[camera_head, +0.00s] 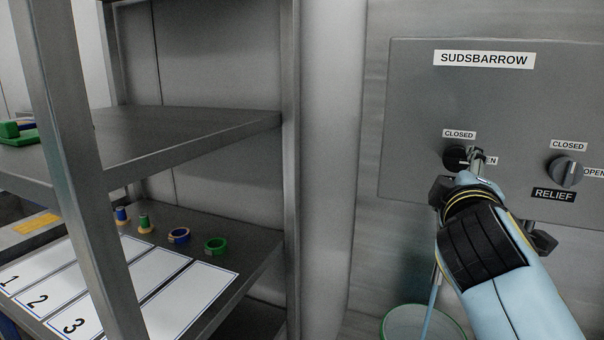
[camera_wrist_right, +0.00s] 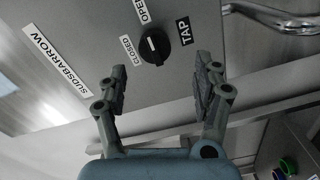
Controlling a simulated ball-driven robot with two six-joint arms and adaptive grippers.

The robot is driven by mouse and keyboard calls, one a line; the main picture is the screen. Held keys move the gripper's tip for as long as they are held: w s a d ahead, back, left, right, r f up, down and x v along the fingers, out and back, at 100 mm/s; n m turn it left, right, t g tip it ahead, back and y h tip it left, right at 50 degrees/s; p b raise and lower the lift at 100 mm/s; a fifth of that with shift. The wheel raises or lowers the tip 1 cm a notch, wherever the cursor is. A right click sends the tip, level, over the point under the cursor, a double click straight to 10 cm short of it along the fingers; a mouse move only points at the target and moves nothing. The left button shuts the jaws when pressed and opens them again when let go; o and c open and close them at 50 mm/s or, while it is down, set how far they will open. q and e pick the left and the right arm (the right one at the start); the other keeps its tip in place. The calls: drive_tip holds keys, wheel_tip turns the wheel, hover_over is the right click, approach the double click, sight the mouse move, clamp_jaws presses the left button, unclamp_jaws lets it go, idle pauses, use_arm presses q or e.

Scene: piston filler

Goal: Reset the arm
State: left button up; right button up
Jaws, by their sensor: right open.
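My right gripper (camera_head: 474,165) reaches in front of the left knob (camera_head: 456,158) on the grey SUDSBARROW panel (camera_head: 420,110). My arm and gripper hide part of that knob and its OPEN label. In the right wrist view the gripper (camera_wrist_right: 162,72) is open and empty. The black knob (camera_wrist_right: 154,46) appears beyond and between its fingertips, seemingly apart from them, beside the TAP label (camera_wrist_right: 186,30). Its white mark lines up roughly with OPEN. My left gripper is not in view.
The RELIEF knob (camera_head: 566,171) is right of my arm; its white mark looks near upright. A green-rimmed round container (camera_head: 424,322) stands below. A metal shelf (camera_head: 200,140) at left holds numbered white cards (camera_head: 75,285), a green ring (camera_head: 215,245) and other small parts.

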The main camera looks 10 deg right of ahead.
drive_tip(key=s+d+f+m+g+y, duration=0.1)
drive_tip(key=s+f+m+g+y, duration=0.4)
drive_tip(key=s+f, duration=0.9)
drive_tip(key=s+a+f+m+g+y, duration=0.1)
drive_tip(key=s+a+f+g+y, duration=0.15)
drive_tip(key=s, duration=0.55)
drive_tip(key=s+a+f+m+g+y, duration=0.1)
drive_tip(key=s+a+f+g, duration=0.25)
drive_tip(key=s, duration=0.35)
drive_tip(key=s+d+f+g+b, duration=0.1)
drive_tip(key=s+d+f+b, duration=0.1)
drive_tip(key=f, duration=1.4)
drive_tip(key=s+d+f+g+b, duration=0.1)
drive_tip(key=f+b, duration=0.2)
drive_tip(key=f, duration=1.4)
drive_tip(key=s+f+g+b, duration=0.1)
drive_tip(key=s+f+b, duration=0.1)
drive_tip(key=s+f, duration=1.4)
drive_tip(key=shift+s+d+f+m, duration=0.25)
drive_tip(key=shift+s+d+m, duration=0.15)
drive_tip(key=shift+s, duration=0.25)
